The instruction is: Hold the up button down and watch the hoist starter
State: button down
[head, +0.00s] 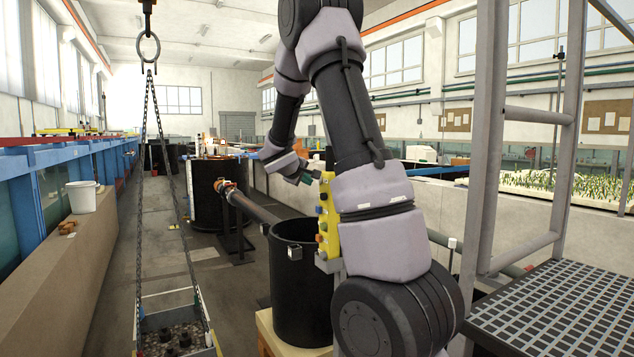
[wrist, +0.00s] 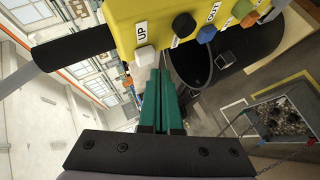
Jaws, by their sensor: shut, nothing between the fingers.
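In the head view my gripper (head: 314,175) is at the pendant's upper part. I cannot pick out the hoist starter in either view.
A crate of gravel (head: 140,335) hangs on chains below a ring (head: 148,48) at left. A black tub (head: 302,300) stands behind the pendant. A grated platform (head: 560,310) with rails is at right. A white bucket (head: 83,197) sits on the left ledge. The aisle floor is partly clear.

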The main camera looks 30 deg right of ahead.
jog(key=shift+d, duration=0.1)
jog(key=shift+d, duration=0.3)
jog(key=shift+d, duration=0.7)
dwell(2.1)
jog(key=shift+a, duration=0.1)
dwell(2.4)
jog(key=shift+a, duration=1)
jog(key=shift+s+a, duration=0.1)
jog(key=shift+a, duration=2.4)
